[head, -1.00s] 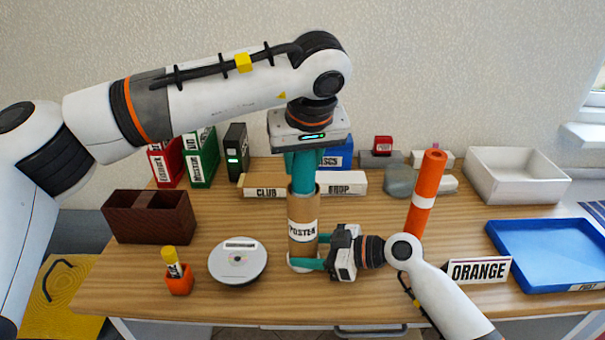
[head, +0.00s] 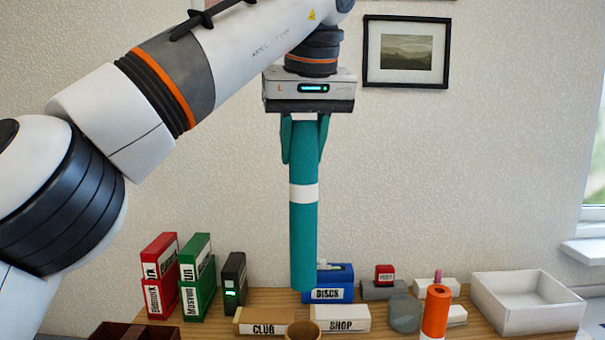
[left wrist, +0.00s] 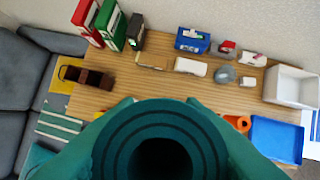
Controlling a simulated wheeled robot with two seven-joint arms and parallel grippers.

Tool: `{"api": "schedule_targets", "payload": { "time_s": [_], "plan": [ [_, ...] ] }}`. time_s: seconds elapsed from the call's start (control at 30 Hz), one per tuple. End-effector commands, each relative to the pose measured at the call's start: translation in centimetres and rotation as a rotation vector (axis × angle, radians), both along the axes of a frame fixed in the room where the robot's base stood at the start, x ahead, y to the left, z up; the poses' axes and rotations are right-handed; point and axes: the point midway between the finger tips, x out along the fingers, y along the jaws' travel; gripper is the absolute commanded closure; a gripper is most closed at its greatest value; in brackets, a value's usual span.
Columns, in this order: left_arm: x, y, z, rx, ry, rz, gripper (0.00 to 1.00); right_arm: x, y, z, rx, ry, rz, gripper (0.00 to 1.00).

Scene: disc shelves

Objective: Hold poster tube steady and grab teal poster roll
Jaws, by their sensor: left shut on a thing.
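The teal poster roll (head: 304,240) with a white band hangs upright in the air. My left gripper (head: 305,145) is shut on its top end, and the roll's open end fills the lower middle of the left wrist view (left wrist: 160,130). The poster tube (head: 303,331) shows only its brown rim at the bottom edge of the head view, below the roll and apart from it. The rest of the tube is out of view there, and the roll hides it in the left wrist view. My right gripper is not in view now.
Red and green binders (head: 197,270) and a black box (head: 234,280) stand at the left. CLUB (head: 265,320) and SHOP (head: 341,318) boxes flank the tube. A blue DISCS box (head: 335,290), orange roll (head: 435,312) and white tray (head: 525,300) stand behind and right.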

Motion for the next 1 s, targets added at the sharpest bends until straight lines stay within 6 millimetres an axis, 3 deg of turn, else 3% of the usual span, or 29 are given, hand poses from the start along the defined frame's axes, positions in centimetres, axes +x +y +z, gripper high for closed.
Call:
{"api": "schedule_targets", "payload": {
  "time_s": [0.5,0.53,0.67,1.0],
  "plan": [
    [-0.05,0.04,1.0,0.0,-0.001,0.001,0.99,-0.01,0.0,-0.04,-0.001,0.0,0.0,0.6],
    [-0.05,0.04,1.0,0.0,-0.001,0.001,0.99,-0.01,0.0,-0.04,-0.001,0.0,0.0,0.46],
    [-0.04,0.05,0.99,0.0,-0.001,0.001,0.99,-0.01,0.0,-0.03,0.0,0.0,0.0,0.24],
    [-0.04,0.05,0.98,0.0,-0.001,0.001,0.99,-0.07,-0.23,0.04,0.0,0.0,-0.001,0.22]
  ]
}}
